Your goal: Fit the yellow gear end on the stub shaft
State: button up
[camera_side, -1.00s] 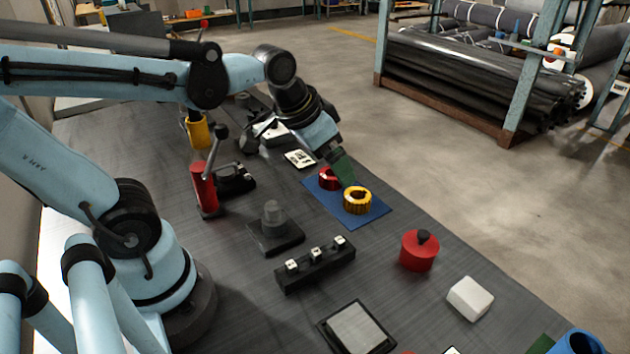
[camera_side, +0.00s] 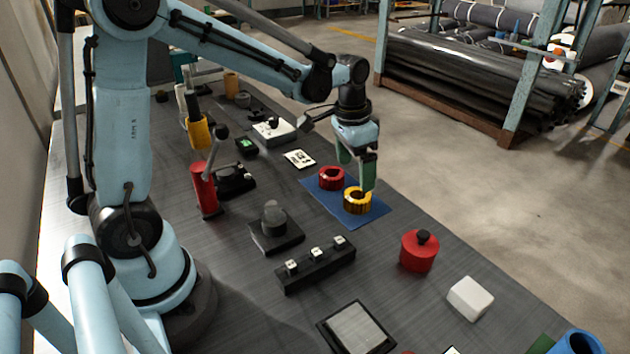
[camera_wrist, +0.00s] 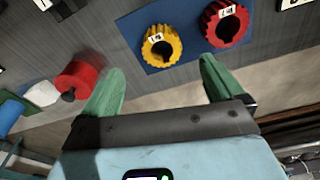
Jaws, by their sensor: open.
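The yellow gear end (camera_side: 357,201) is a toothed ring with a central hole, lying on a blue mat (camera_side: 325,203). It also shows in the wrist view (camera_wrist: 162,46), with a small white label on its face. The stub shaft (camera_side: 274,214) appears to be the short grey cylinder standing upright on a dark square base, left of the mat. My gripper (camera_side: 367,178) points down, just above and behind the yellow gear end in the side view. In the wrist view my gripper (camera_wrist: 158,85) has its green fingers wide apart, with nothing between them; the yellow gear end lies beyond the fingertips.
A red gear end (camera_side: 332,178) lies beside the yellow one on the mat. A black block with several white pieces (camera_side: 315,264), a red lidded pot (camera_side: 419,251) and a white block (camera_side: 470,298) stand nearer. Bare bench separates mat and shaft.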

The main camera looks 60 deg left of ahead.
aim_at(357, 194)
jog(key=shift+w+f, duration=0.2)
jog(key=shift+f, duration=1.15)
jog(key=shift+w+f, duration=0.2)
jog(key=shift+f, duration=1.15)
jog(key=shift+w+f, duration=0.2)
jog(key=shift+f, duration=1.15)
jog(key=c, duration=1.4)
